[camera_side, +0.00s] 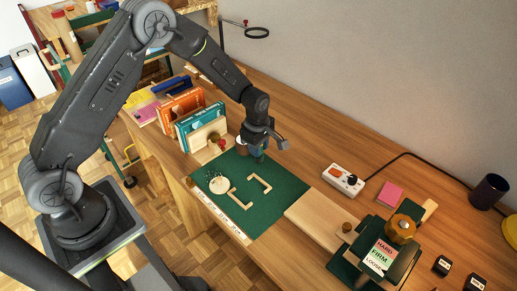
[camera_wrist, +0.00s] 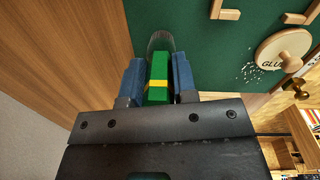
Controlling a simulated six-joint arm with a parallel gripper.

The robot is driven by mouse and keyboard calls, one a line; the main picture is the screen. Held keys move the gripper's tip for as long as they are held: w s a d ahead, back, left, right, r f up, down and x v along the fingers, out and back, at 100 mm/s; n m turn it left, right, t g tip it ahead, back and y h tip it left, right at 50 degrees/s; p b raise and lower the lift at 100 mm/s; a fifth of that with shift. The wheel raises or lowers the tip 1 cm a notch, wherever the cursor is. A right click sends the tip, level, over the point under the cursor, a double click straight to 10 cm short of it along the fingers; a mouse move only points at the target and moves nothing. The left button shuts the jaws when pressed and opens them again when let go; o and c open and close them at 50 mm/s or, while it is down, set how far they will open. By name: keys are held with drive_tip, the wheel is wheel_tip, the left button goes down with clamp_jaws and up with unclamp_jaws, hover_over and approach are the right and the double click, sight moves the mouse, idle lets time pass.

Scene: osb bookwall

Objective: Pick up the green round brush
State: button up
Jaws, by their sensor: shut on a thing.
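My gripper (camera_wrist: 158,85) is shut on the green round brush (camera_wrist: 160,70) in the wrist view. The brush has a green handle with a yellow band, and its grey end points away from me between the blue-padded fingers. In the side view my gripper (camera_side: 260,150) is over the far edge of the green mat (camera_side: 290,190). Only a small bit of green shows beneath the fingers there. I cannot tell whether the brush touches the mat or the table.
On the mat lie a round wooden piece marked GLU (camera_wrist: 285,48) and wooden corner pieces (camera_side: 260,183). Books (camera_side: 181,108) stand left of my gripper. A white power strip (camera_side: 343,180), wooden board (camera_side: 325,215) and clamp-like device (camera_side: 385,245) are to the right. Bare table lies behind.

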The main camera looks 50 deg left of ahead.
drive_tip(key=r, duration=0.4)
drive_tip(key=shift+s+a, duration=0.15)
drive_tip(key=shift+a, duration=0.25)
drive_tip(key=s+a+r, duration=0.1)
drive_tip(key=a+r, duration=0.1)
drive_tip(key=a, duration=0.1)
drive_tip(key=s+a+r, duration=0.2)
drive_tip(key=a, duration=0.1)
drive_tip(key=s+a+r, duration=0.2)
drive_tip(key=a, duration=0.1)
drive_tip(key=shift+a+r, duration=0.15)
drive_tip(key=shift+a, duration=0.15)
drive_tip(key=w+d, duration=0.3)
drive_tip(key=w, duration=0.3)
drive_tip(key=shift+s+d+f, duration=0.1)
drive_tip(key=shift+f, duration=1.15)
drive_tip(key=shift+s+d+f, duration=0.1)
drive_tip(key=shift+f, duration=1.15)
drive_tip(key=shift+f, duration=0.6)
drive_tip(key=shift+r, duration=3.55)
